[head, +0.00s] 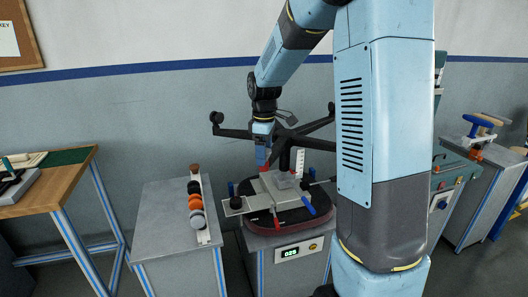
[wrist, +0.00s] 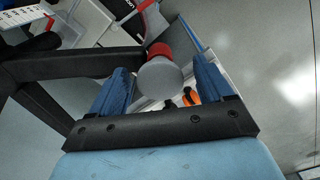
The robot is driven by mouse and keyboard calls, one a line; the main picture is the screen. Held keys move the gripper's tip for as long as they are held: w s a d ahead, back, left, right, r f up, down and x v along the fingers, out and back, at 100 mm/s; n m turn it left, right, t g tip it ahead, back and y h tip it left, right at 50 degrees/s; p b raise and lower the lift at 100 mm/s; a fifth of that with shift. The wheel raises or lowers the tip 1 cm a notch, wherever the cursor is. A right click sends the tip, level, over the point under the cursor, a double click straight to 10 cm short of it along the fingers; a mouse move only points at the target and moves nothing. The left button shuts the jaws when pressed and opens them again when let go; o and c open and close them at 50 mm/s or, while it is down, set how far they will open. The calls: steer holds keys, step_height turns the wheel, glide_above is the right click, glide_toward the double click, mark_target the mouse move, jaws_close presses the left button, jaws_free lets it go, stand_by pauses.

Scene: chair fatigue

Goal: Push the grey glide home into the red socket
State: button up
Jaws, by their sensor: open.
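The grey glide (wrist: 160,78) shows in the wrist view as a round grey disc facing the camera. The red socket (wrist: 158,50) is right behind it, at the end of a black chair-base leg (wrist: 85,64). The glide hides part of the socket, so I cannot tell how deep it sits. My gripper (wrist: 161,70) is open, with one blue finger on each side of the glide and visible space beside it. In the head view my gripper (head: 263,150) points down at the near leg of the black chair base (head: 290,138), where the glide is hidden.
The chair base stands over a test fixture (head: 270,193) with red and blue handles. A grey bench (head: 165,210) to its left carries a rack of orange, black and grey parts (head: 196,205). A wooden table (head: 60,180) is farther left. My arm hides the area right of the fixture.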

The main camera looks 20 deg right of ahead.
steer(key=shift+r, duration=0.1)
step_height(320, 180, up, 14)
steer(key=shift+f, duration=0.25)
stand_by(0.4)
stand_by(0.4)
steer(key=s+m+t, duration=0.5)
steer(key=s+m, duration=0.6)
steer(key=s, duration=1.7)
steer(key=shift+d+f+m+t, duration=0.2)
steer(key=shift+f+m+t, duration=0.1)
steer(key=shift+f+m, duration=0.1)
